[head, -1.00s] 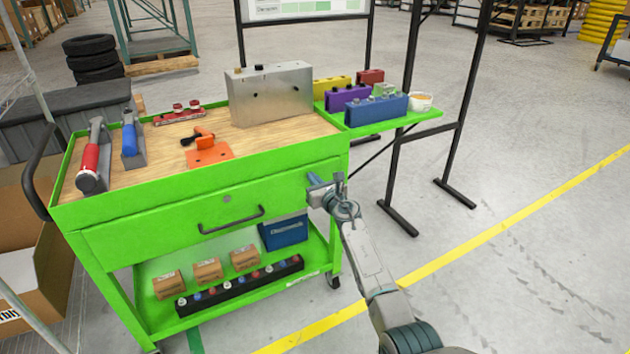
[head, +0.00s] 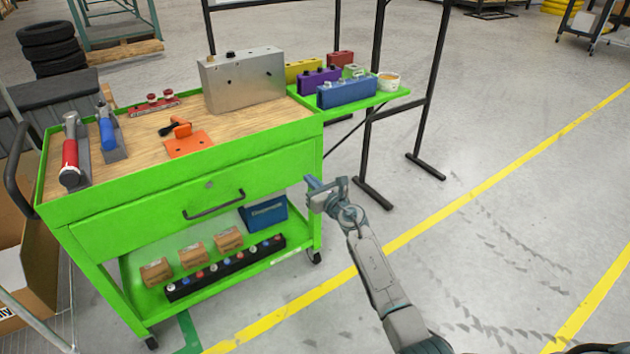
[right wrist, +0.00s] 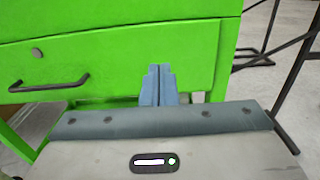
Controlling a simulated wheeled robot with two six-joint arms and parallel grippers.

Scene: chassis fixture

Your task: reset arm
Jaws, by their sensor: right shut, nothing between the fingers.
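My right gripper (head: 313,183) is in front of the right end of the green cart (head: 180,190), by its corner below the worktop. In the right wrist view its two blue fingers (right wrist: 158,85) are together with nothing between them. Behind them is the cart's green front with the black drawer handle (right wrist: 48,83) to the left. The drawer is closed. Whether the fingers touch the cart is hard to tell, but they appear apart from it. My left gripper is in neither view.
On the cart's wooden top stand a metal box (head: 243,80), an orange tool (head: 188,142) and red and blue tools at left. A green side shelf (head: 385,100) holds coloured boxes and a cup. A black stand frame (head: 428,90) is behind. Floor at right is clear.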

